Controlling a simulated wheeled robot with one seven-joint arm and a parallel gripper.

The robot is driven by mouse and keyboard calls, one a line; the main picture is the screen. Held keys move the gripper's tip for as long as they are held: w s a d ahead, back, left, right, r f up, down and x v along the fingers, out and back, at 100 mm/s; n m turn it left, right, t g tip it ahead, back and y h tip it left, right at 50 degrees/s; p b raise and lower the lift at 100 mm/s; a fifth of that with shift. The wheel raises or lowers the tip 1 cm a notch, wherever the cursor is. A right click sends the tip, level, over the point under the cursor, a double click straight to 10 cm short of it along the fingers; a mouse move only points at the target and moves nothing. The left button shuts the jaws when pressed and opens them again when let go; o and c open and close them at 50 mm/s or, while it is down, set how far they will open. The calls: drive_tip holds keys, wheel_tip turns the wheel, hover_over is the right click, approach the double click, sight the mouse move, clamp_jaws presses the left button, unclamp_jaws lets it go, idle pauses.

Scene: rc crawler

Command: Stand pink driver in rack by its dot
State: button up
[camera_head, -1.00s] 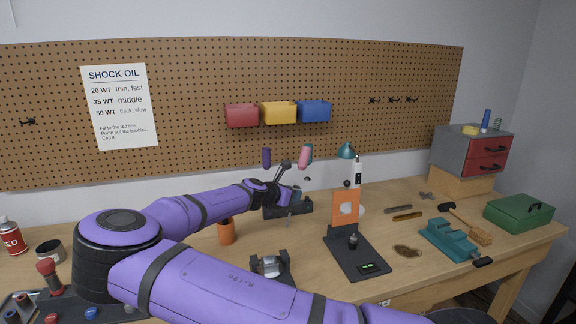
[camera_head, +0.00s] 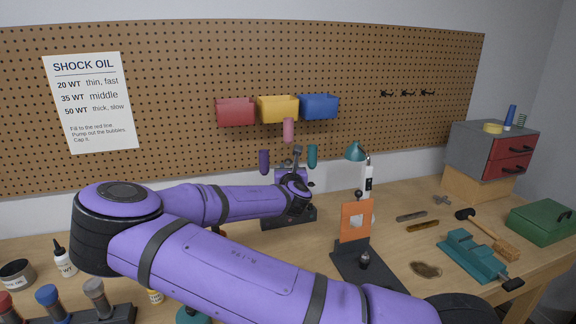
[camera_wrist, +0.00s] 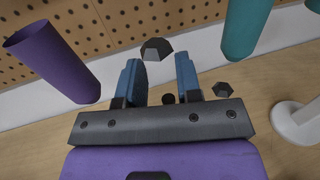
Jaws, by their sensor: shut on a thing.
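The pink driver (camera_head: 289,130) shows its pink handle upright, just above the end of my gripper (camera_head: 297,155) in the head view. My gripper is shut on it; its shaft is hard to make out. In the wrist view my gripper's blue fingers (camera_wrist: 158,82) stand on either side of a dark faceted piece (camera_wrist: 156,49); the pink handle does not show there. The dark rack (camera_head: 275,222) is below and behind my wrist, partly hidden. The purple driver (camera_head: 264,162) is left of my gripper and the teal driver (camera_head: 312,155) is right. I cannot make out any dot.
An orange plate on a dark stand (camera_head: 355,222) is right of the rack, with a teal lamp (camera_head: 356,152) behind. A teal vise (camera_head: 474,255) and green box (camera_head: 541,222) are farther right. The pegboard (camera_head: 190,120) rises behind. Bottles stand at front left.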

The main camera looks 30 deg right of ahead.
wheel_tip(320, 180, down, 9)
drive_tip(key=shift+r, duration=0.15)
idle(1.0)
drive_tip(key=o, duration=1)
drive_tip(key=v, duration=1)
drive_tip(key=shift+s, duration=0.35)
drive_tip(key=shift+a, duration=0.1)
